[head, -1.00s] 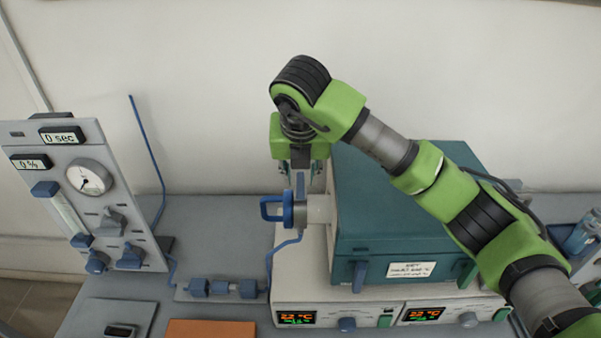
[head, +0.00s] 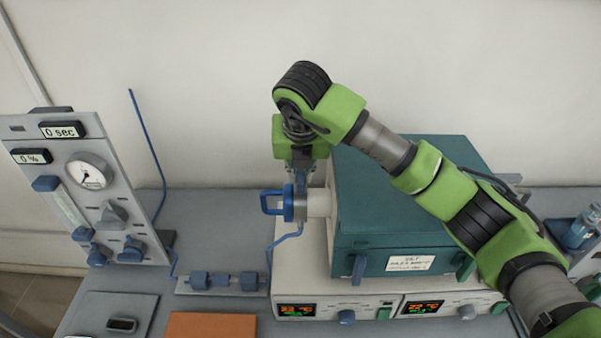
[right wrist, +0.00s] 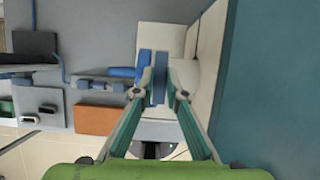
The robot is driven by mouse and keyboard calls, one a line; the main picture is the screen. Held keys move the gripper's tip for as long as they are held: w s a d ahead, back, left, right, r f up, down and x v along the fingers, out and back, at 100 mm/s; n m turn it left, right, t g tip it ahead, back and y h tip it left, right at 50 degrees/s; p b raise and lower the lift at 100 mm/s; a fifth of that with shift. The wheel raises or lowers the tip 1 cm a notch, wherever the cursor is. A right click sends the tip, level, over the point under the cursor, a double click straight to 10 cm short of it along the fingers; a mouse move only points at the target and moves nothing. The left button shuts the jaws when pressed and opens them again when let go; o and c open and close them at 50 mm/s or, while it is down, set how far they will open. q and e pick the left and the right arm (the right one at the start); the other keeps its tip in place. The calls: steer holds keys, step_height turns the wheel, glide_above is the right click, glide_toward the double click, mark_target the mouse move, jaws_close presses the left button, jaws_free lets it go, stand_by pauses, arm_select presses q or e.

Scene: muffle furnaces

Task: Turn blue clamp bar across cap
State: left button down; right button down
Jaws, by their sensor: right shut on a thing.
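The blue cap (head: 288,205) with its loop handle closes the left end of a pale tube (head: 319,203) that sticks out of the teal furnace's left side. The blue clamp bar (head: 300,180) stands upright at the cap, partly hidden by my fingers. My right gripper (head: 301,172) comes down from above and is shut on the bar's upper part. In the right wrist view the bar (right wrist: 160,78) sits between the two fingertips (right wrist: 160,88), beside the cap (right wrist: 144,62). My left gripper is not in view.
The teal furnace (head: 385,215) stands close to the right of my gripper on a white control base (head: 340,295). A grey gas panel (head: 85,190) stands at left, with open bench (head: 215,225) between.

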steer(key=n+b, duration=0.2)
steer(key=n+y+b, duration=0.1)
steer(key=n+b, duration=0.1)
steer(key=b, duration=0.1)
steer(key=shift+w+d+f+y, duration=0.1)
steer(key=shift+d+f+y, duration=0.1)
steer(key=shift+y, duration=0.1)
steer(key=shift+n+y+b, duration=0.3)
steer(key=shift+n+b, duration=0.35)
steer(key=shift+n, duration=0.25)
steer(key=shift+r+n+g+y+b, duration=0.15)
steer(key=shift+n+g+y+b, duration=0.2)
steer(key=shift+n, duration=0.55)
steer(key=shift+w+r+n+g+y, duration=0.1)
steer(key=shift+n+g+y, duration=0.2)
steer(key=shift+n, duration=0.6)
steer(key=n+g, duration=0.1)
steer(key=n, duration=0.1)
steer(key=shift+d+n+y, duration=0.1)
steer(key=shift+n+y, duration=0.15)
steer(key=shift+n, duration=0.15)
steer(key=n+p, duration=0.1)
steer(key=n, duration=0.1)
steer(key=n+g, duration=0.1)
steer(key=shift+w+r+n+y+p, duration=0.1)
steer(key=shift+r+n+y+p, duration=0.05)
steer(key=shift+n+y+p, duration=0.2)
steer(key=shift+n+g+p, duration=0.4)
steer(key=shift+n+g, duration=0.15)
steer(key=shift+n, duration=0.3)
